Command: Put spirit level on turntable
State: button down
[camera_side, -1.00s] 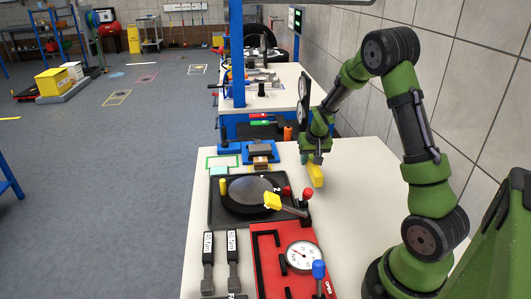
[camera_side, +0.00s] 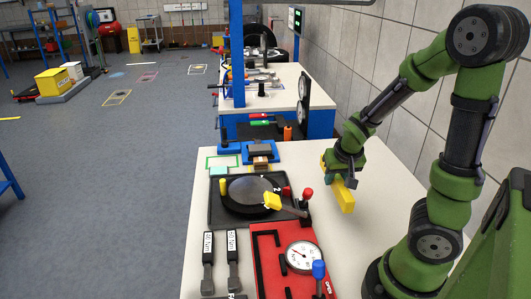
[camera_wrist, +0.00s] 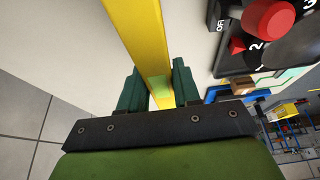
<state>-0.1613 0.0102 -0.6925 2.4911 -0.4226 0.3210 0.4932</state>
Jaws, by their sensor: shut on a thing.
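The spirit level is a yellow bar (camera_side: 345,198); in the wrist view it runs from the top edge down between my fingers (camera_wrist: 133,30). My gripper (camera_side: 340,180) is shut on it and holds it to the right of the turntable, apparently above the white bench. My dark green fingers are on both sides of the bar in the wrist view (camera_wrist: 160,88). The turntable (camera_side: 246,187) is a round dark disc on a black base, with a yellow-ended lever and a red knob at its right. In the wrist view the red knob (camera_wrist: 270,18) shows at upper right.
A red panel (camera_side: 268,262) with a gauge and blue-knobbed lever stands in front of the turntable. Blue fixtures (camera_side: 262,150) stand behind. The white bench right of the turntable (camera_side: 320,165) is mostly clear.

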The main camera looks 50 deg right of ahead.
notch_tip(320, 180, up, 13)
send_over(250, 186)
jog(key=s+a, duration=0.1)
jog(key=f, duration=0.1)
notch_tip(250, 186, down, 11)
jog(key=shift+r, duration=0.2)
jog(key=shift+f, duration=2.15)
jog(key=shift+f, duration=0.15)
jog(key=c, duration=0.8)
grip_release()
